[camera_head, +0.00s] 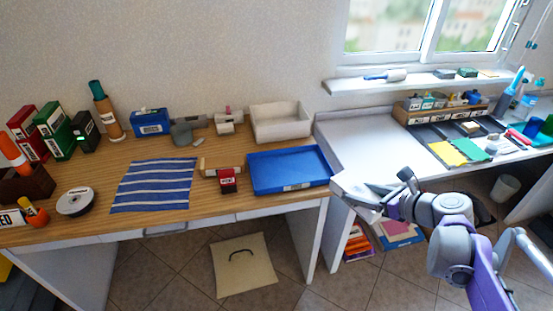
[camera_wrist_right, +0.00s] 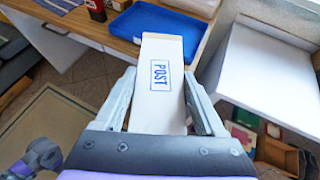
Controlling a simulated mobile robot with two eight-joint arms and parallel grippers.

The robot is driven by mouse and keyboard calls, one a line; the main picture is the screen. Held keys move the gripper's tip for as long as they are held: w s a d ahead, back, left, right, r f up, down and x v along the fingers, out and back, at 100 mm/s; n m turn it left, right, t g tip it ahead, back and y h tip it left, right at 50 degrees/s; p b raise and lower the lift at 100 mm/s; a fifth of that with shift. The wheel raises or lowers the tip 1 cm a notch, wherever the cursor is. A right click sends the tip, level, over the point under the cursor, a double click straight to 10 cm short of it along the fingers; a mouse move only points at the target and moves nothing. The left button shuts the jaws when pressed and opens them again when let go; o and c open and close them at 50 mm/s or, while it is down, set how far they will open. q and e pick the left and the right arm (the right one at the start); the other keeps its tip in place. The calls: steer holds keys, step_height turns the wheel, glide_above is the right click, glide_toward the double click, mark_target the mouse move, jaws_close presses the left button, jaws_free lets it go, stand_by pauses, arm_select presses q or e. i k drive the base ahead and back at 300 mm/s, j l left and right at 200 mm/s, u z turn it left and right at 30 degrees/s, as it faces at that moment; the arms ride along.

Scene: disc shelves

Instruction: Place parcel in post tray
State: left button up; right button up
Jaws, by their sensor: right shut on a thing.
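My right gripper (camera_head: 368,198) is shut on a white parcel (camera_wrist_right: 160,85) with a blue POST mark, seen between its two fingers in the right wrist view. In the head view the parcel (camera_head: 347,188) shows as a pale block at the fingertips, partly hidden by them. It is just right of the wooden desk's front right corner. A shallow blue tray (camera_head: 290,187) lies on the desk to the left of the gripper, empty, with a small unreadable label on its front. It also shows beyond the parcel in the right wrist view (camera_wrist_right: 125,27). My left gripper is not in view.
A white open tray (camera_head: 281,135) stands behind the blue tray.

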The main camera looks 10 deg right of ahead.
mark_target(289, 171)
steer(key=i+j, duration=0.65)
steer(key=i, duration=0.2)
